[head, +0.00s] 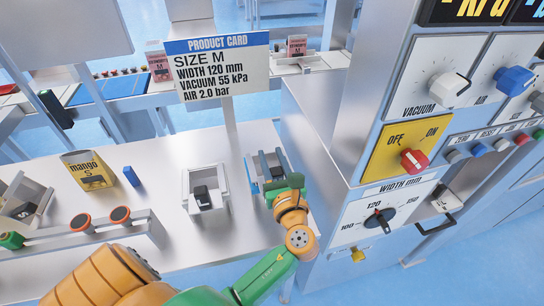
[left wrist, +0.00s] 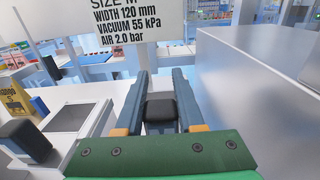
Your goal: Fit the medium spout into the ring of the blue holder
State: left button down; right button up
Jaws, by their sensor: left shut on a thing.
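My left gripper (head: 266,163) reaches over a pale tray at the right end of the table. In the left wrist view its two dark blue-grey fingers (left wrist: 158,100) are closed on a dark block (left wrist: 160,109), with a finger on each side. The block looks like one of the spouts, but no size mark shows on it. Another dark block (head: 203,197) sits in a white tray (head: 190,180), left of the gripper. A block marked S (head: 25,211) lies in a tray at the far left. I cannot make out the blue holder's ring. My right gripper is not in view.
The size M product card (head: 218,68) stands behind the gripper. A tall metal cabinet (head: 340,150) with knobs is close on the right. A yellow mango pouch (head: 88,170), a small blue block (head: 131,176) and a rail with orange-red discs (head: 95,228) are on the left.

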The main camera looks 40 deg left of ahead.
aim_at(278, 179)
pick_arm(q)
jog(key=shift+f+b, duration=0.45)
jog(key=shift+f, duration=0.2)
jog(key=shift+c, duration=2.2)
grip_release()
jog(key=shift+s+d, duration=0.1)
jog(key=p+v, duration=0.1)
jog(key=v, duration=0.6)
jog(key=shift+p, duration=0.35)
